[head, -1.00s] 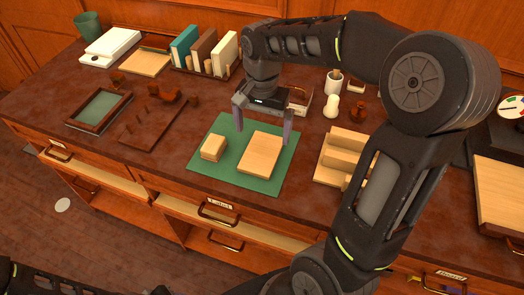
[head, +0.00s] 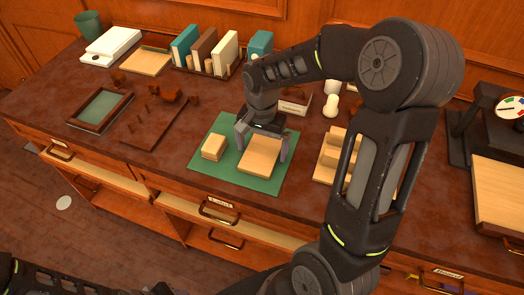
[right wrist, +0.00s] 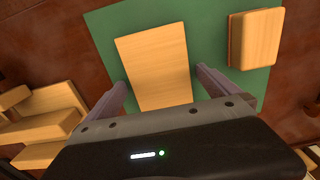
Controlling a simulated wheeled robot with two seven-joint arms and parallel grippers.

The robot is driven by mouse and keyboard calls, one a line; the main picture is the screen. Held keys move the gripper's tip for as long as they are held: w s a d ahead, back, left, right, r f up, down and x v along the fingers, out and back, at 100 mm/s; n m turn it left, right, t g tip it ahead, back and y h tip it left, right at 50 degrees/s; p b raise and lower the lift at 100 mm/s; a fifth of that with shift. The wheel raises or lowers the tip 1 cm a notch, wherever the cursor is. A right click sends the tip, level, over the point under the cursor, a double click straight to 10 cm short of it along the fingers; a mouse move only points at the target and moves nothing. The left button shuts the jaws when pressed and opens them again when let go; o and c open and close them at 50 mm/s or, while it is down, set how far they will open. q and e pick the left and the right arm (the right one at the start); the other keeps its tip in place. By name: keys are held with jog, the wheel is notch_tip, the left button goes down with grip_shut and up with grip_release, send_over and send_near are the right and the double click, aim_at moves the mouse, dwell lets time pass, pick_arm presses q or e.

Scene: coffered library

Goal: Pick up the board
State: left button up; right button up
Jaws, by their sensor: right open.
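The flat, pale wooden board (head: 258,161) lies on the green mat (head: 225,184) near the middle of the counter. It also shows in the right wrist view (right wrist: 154,62). My right gripper (head: 262,150) is open above the board's far part, with one finger on either side. In the right wrist view my right gripper (right wrist: 160,82) has its fingers beside the board's two long edges, with nothing gripped. I cannot tell whether either finger touches it. My left gripper is out of view.
A small wooden block (head: 213,147) lies on the mat left of the board. A stepped wooden piece (head: 325,165) stands right of the mat. A dark wooden rack (head: 152,122) and framed tray (head: 100,109) are left. Books (head: 205,50) stand behind.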

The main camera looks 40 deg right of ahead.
aim_at(262, 151)
jog(key=shift+c, duration=0.4)
jog(key=c, duration=1.3)
notch_tip(262, 151, up, 10)
jog(key=shift+b, duration=0.4)
dwell(0.4)
